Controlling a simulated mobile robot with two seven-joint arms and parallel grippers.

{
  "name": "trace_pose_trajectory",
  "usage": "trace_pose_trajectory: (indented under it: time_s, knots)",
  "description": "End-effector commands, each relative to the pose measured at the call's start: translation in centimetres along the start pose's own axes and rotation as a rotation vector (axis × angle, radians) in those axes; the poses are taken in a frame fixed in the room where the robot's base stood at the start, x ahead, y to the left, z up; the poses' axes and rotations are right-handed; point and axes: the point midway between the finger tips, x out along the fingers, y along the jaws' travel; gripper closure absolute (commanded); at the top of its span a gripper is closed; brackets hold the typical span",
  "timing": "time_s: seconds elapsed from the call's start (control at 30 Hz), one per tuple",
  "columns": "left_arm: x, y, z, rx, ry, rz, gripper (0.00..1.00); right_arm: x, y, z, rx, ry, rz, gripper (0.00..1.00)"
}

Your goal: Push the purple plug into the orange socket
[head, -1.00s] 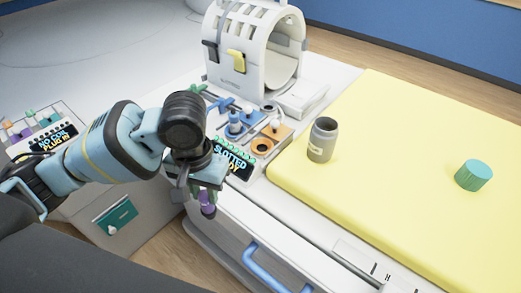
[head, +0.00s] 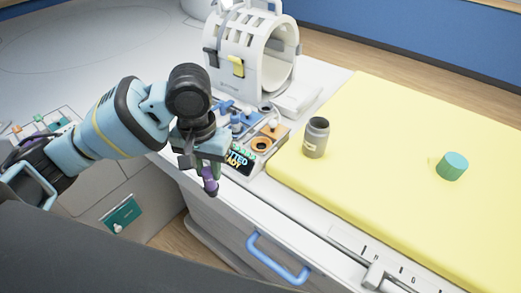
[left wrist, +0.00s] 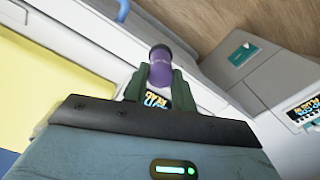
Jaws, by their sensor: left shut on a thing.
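The purple plug (head: 210,183) hangs below my left gripper (head: 207,168) in the head view, above the front edge of the bench. In the left wrist view the plug (left wrist: 161,68) is a purple cylinder with a dark end, between the two green fingers of the left gripper (left wrist: 157,84), which is shut on it. The orange socket (head: 262,144) is a ring on an orange panel, to the right of and beyond the plug, clear of it. My right gripper is not in view.
A white ring-shaped scanner (head: 278,70) stands behind the panel. A blue fitting (head: 236,121) is left of the socket. A blue handle (head: 278,262) is on the bench front.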

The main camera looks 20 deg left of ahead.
Motion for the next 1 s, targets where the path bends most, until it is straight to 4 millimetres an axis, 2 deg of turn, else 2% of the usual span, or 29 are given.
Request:
trace_pose_trajectory:
  time_s: [0.03, 1.0]
  knots:
    - [-0.6, 0.0, 0.0, 0.001, 0.003, 0.001, 0.98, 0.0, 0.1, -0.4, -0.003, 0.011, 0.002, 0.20]
    - [-8.7, 0.0, -0.1, -0.001, 0.005, 0.001, 0.98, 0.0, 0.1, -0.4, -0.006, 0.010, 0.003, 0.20]
